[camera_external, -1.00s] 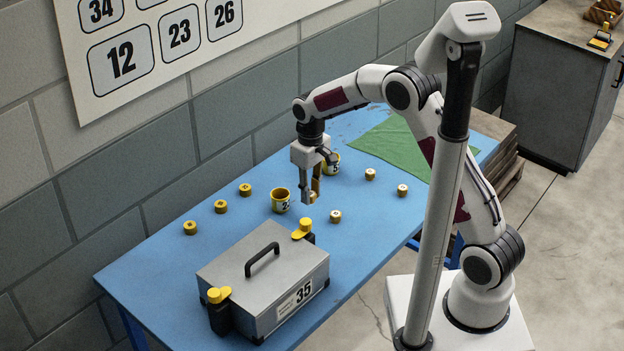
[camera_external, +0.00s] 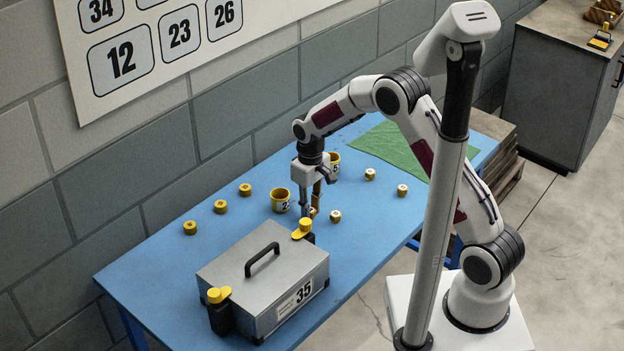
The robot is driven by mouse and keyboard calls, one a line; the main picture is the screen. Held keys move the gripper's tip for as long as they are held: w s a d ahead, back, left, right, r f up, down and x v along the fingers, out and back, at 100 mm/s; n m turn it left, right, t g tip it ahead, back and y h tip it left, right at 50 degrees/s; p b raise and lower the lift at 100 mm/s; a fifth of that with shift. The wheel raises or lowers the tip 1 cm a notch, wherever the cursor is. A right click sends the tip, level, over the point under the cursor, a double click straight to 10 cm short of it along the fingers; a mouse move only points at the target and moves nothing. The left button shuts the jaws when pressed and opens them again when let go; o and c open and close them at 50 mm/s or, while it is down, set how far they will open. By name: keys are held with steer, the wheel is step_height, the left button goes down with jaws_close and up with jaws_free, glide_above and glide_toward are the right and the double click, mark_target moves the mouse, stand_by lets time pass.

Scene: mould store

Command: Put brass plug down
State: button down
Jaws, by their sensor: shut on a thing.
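My gripper (camera_external: 309,207) points straight down near the middle of the blue table, just right of a yellow cup marked 2 (camera_external: 280,200). It is shut on a small yellow-brass piece, the brass plug (camera_external: 316,206), which shows only partly between and behind the fingers. The gripper is low, close to the table top; I cannot tell whether the plug touches the table. Other small brass plugs stand on the table: several to the left, such as one at the far left (camera_external: 190,228), and pale-topped ones to the right, the nearest being close beside my gripper (camera_external: 335,216).
A grey metal case marked 35 (camera_external: 225,270) with a black handle and yellow knobs stands in front. A second yellow cup (camera_external: 334,160) is behind the gripper. A green cloth (camera_external: 385,150) covers the back right. Bare blue table (camera_external: 375,225) lies to the right.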

steer(key=shift+f, duration=0.8)
steer(key=shift+f, duration=0.15)
steer(key=c, duration=1.8)
jaws_free()
steer(key=shift+r, duration=3.9)
steer(key=shift+d+r, duration=0.1)
